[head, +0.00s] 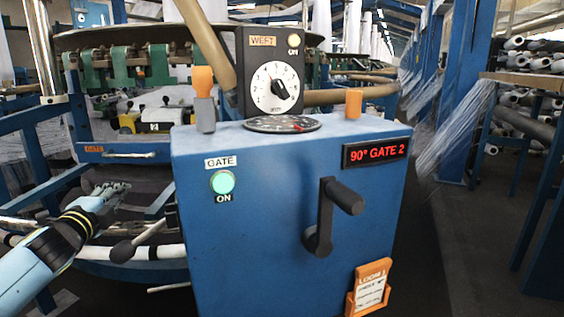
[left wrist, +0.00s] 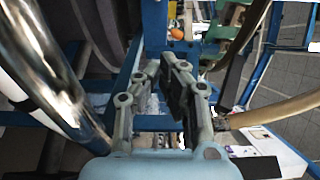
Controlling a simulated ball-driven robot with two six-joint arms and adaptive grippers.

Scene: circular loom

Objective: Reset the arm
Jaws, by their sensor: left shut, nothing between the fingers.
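My left arm comes in from the lower left of the head view. Its gripper (head: 112,192) is shut and empty, left of the blue control cabinet (head: 270,262) and apart from it. The same gripper (left wrist: 180,72) shows in the left wrist view with nothing between its fingers. The cabinet carries a black crank (head: 325,215), a lit green GATE button (head: 222,182) and a red display (head: 375,151) reading "90° GATE 2". My right gripper is not in view.
A black WEFT dial box (head: 272,75) stands behind the cabinet top, beside two orange-topped posts. An orange card holder (head: 370,290) is on the cabinet's lower right. An aisle runs along the right.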

